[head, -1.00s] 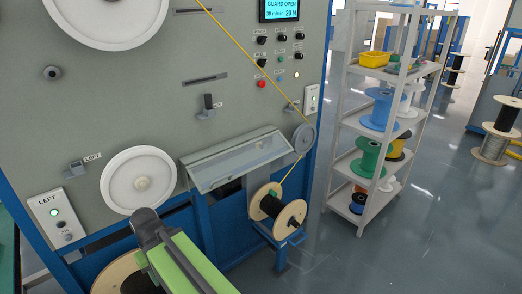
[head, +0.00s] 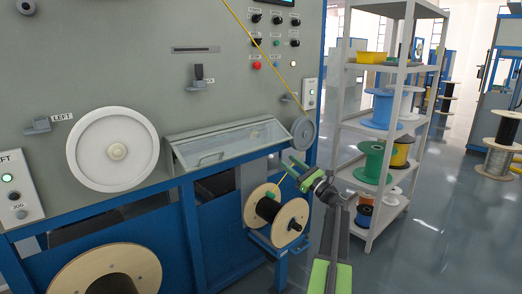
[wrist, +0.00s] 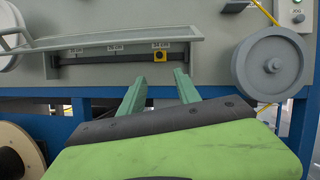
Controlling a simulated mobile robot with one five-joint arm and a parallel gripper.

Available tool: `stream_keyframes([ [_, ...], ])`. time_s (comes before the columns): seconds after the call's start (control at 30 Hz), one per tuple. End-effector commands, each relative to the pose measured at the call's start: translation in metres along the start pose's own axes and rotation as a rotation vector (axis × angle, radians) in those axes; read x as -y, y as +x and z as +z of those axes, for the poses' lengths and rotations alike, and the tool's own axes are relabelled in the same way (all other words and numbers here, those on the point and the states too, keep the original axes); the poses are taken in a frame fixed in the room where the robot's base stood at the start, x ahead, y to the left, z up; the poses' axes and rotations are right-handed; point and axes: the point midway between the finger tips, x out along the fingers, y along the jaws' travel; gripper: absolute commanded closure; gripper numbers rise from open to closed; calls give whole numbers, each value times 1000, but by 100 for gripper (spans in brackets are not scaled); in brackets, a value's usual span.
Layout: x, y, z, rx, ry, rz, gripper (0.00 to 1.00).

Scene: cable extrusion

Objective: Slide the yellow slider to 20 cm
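The yellow slider (wrist: 160,55) sits on a dark horizontal rail (wrist: 110,56) in the wrist view, under the rightmost label, which appears to read 24 cm. Two more labels stand to its left; their numbers are hard to read. I cannot make out the slider in the head view. My gripper (wrist: 157,84) is open and empty, its two green fingers apart and pointing toward the machine, below the slider and not touching it. In the head view my gripper (head: 294,170) is in front of the machine, right of the clear-panelled guard (head: 225,145).
A grey pulley (wrist: 273,64) is to the right. A wooden spool (head: 276,215) stands below the guard, left of my arm. A shelf rack (head: 372,150) is at right.

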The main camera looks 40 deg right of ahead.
Motion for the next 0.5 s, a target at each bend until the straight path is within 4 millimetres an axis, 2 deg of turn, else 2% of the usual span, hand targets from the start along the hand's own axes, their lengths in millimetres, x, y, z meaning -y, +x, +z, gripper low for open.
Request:
stream_keyframes([
  [0.13, 1, 4, 3, 3, 2, -1, 61],
  [0.23, 2, 18, 4, 2, 1, 1, 61],
  [0.5, 2, 86, 6, 1, 0, 3, 61],
])
